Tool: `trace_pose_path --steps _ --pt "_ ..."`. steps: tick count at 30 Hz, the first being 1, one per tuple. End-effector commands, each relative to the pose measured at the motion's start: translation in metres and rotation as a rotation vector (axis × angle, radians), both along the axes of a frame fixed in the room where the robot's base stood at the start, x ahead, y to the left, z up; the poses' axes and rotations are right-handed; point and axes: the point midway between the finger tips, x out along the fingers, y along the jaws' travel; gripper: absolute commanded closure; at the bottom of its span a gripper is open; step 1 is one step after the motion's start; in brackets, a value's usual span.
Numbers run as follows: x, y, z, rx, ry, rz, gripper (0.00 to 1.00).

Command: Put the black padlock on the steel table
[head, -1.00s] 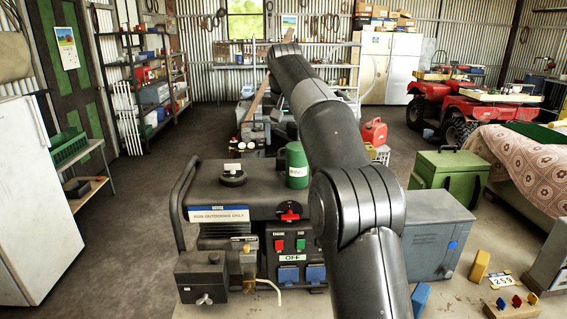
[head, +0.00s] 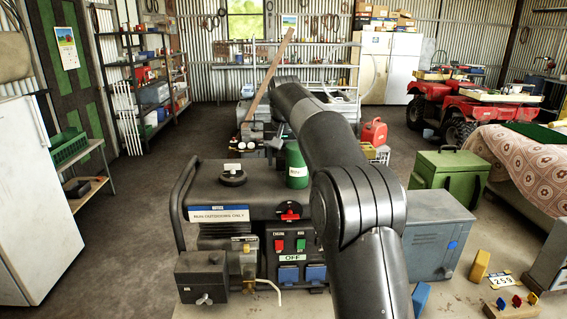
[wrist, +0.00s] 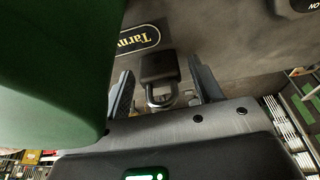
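The black padlock (wrist: 158,68) shows in the wrist view, its dark body away from me and its silver shackle towards my palm. It is by the generator's dark top, beside a "Tarm…" label. My gripper (wrist: 160,70) is open, with one finger on each side of the padlock and a visible gap on both sides. I cannot tell for sure which piece of furniture is the steel table.
A green canister (head: 296,166) stands on the generator (head: 245,200); it fills the wrist view's left side, close to my gripper (wrist: 50,70). A green box (head: 448,175) and grey-blue case (head: 430,235) stand right. A small table (head: 90,185) stands left. Floor between is clear.

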Motion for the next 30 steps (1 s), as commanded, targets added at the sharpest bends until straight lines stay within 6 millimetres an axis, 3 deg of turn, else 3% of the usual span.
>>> trace_pose_path --steps 17,30 --pt "0.0 0.0 0.0 0.0 0.0 0.0 0.89" --pt "0.001 0.0 0.012 0.0 -0.002 0.0 0.9"
